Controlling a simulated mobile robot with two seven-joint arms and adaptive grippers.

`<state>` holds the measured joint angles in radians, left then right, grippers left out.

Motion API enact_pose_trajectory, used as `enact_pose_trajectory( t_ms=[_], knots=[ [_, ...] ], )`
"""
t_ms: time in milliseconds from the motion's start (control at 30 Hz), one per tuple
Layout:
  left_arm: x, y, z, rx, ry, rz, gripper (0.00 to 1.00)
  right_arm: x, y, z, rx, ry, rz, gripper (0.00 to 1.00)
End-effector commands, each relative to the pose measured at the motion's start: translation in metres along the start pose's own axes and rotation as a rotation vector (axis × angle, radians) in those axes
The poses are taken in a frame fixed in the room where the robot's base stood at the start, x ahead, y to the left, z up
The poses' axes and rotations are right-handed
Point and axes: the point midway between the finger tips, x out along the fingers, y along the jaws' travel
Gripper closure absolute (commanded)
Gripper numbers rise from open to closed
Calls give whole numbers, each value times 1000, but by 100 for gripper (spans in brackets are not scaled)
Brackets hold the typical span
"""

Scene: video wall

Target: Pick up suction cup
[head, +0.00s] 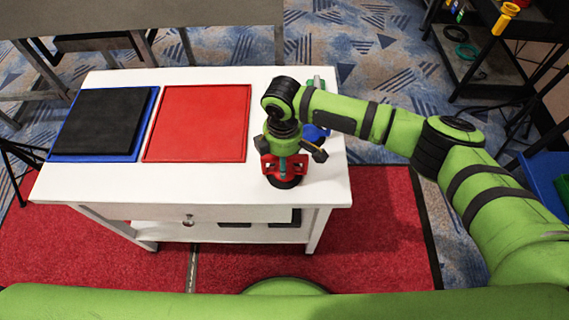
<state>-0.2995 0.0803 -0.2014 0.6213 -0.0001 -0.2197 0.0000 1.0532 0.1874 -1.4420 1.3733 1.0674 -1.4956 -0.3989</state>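The suction cup (271,167) is red with a dark round base. It stands upright near the front right of the white table (190,185). My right gripper (289,156) points down directly over it, with dark finger parts spread to either side of its top. The gripper hides the upper part of the cup, and whether the fingers press on it cannot be seen. My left gripper is out of view.
A blue tray (153,115) with a black panel (108,120) and a red tray (200,122) lie on the table's left and middle. Blue and green items sit partly hidden behind my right gripper. A dark shelf (490,60) stands at the back right. The table's front middle is clear.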

Motion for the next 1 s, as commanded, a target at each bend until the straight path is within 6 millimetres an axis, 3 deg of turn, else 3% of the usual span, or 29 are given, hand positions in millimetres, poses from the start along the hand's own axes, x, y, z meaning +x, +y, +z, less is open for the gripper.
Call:
enact_pose_trajectory(
  t_ms=[300, 433, 467, 1000],
  knots=[
    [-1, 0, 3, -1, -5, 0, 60, 1, 0, 0, 0, 0, 0, 43],
    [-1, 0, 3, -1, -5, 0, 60, 1, 0, 0, 0, 0, 0, 95],
    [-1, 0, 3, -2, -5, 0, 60, 1, 0, 0, 0, 0, 0, 100],
    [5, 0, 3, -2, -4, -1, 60, -8, 1, 0, -1, 2, 2, 100]
  ],
)
